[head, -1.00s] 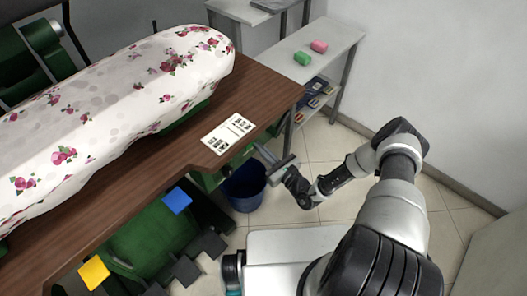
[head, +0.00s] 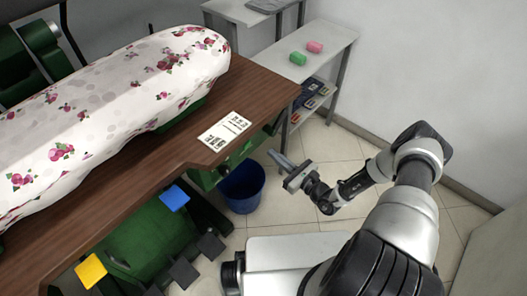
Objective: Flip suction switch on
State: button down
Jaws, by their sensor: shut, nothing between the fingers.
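My gripper (head: 274,156) is in front of the ironing table's right end, below the level of its brown top and above the blue bucket. Its fingers are together and empty, pointing up and left toward the table. A green panel (head: 240,155) shows under the table's front edge, to the left of my gripper. A small dark round part (head: 224,170) sits on it, but it is too small to tell whether it is the suction switch or how it is set. A gap separates my fingertips from the panel.
The brown tabletop (head: 140,150) holds a floral-covered ironing board (head: 110,100) and a printed card (head: 224,131). The blue bucket (head: 243,190) stands on the floor. Blue (head: 175,198) and yellow (head: 91,270) pedals are lower left. A shelf (head: 325,42) with pink and green blocks stands behind.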

jog(key=s+d, duration=0.3)
jog(key=d, duration=0.2)
jog(key=shift+s, duration=0.3)
jog(key=shift+d, duration=0.1)
